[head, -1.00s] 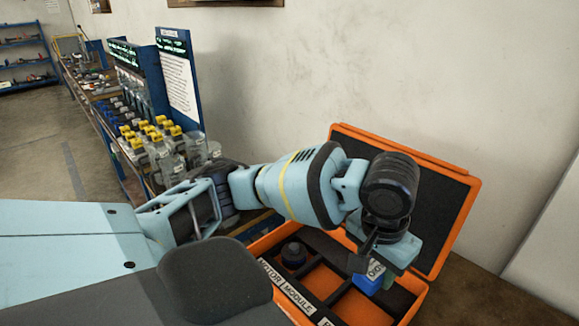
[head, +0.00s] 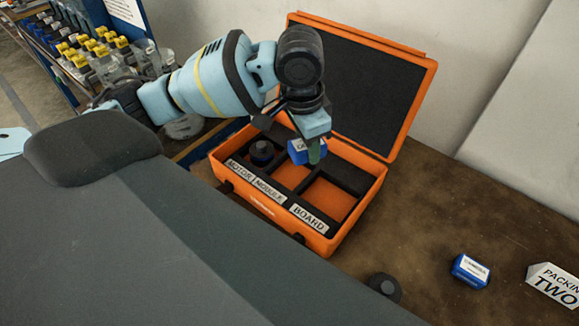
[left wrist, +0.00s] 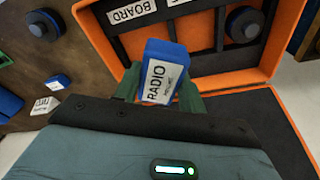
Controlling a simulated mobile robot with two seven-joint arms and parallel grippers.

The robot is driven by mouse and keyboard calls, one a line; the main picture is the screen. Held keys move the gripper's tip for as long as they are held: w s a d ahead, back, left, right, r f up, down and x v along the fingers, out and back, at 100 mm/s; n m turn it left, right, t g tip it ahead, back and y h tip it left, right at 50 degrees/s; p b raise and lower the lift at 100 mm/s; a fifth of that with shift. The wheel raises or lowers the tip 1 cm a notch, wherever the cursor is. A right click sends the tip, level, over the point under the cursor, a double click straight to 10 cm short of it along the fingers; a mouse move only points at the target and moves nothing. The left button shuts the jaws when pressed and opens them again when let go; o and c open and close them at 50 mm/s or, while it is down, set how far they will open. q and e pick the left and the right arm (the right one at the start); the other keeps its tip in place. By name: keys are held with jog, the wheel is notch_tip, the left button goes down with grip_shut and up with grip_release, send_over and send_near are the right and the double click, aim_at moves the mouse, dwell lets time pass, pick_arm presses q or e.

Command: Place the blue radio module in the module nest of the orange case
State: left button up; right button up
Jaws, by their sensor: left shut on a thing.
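The blue radio module (head: 298,152) is held in my left gripper (head: 313,152), which is shut on it. In the left wrist view the module (left wrist: 160,72) sits between the green fingers, its white RADIO label facing the camera. The open orange case (head: 345,229) stands on the table, its front strip labelled MOTOR, MODULE and BOARD. The module is over the back of the middle compartment, the module nest (head: 291,174); its exact height above the floor is hard to tell. The nest is partly hidden by the gripper. My right gripper is not in view.
A black motor (head: 262,152) sits in the case's left compartment; the board compartment (head: 331,198) is empty. The raised lid (head: 365,85) stands behind my gripper. A blue labelled box (head: 470,271), a black round part (head: 384,287) and a PACKING TWO sign (head: 555,284) are on the table at right.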

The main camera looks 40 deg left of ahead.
pick_arm(q)
jog(key=w+a+f+m, duration=0.2)
jog(key=m, duration=0.4)
jog(key=m+g+p, duration=0.1)
jog(key=m+g, duration=0.1)
jog(key=m, duration=1.3)
send_over(291, 178)
notch_tip(291, 178, down, 5)
jog(key=shift+w+a+f, duration=0.1)
jog(key=shift+f, duration=2.4)
jog(key=shift+w+a+f, duration=0.1)
jog(key=shift+f, duration=2.4)
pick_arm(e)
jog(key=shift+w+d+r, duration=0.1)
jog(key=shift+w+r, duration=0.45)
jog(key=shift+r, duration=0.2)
pick_arm(q)
jog(key=shift+f, duration=0.1)
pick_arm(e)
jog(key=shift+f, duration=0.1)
pick_arm(q)
jog(key=shift+f, duration=0.1)
jog(key=o, duration=1)
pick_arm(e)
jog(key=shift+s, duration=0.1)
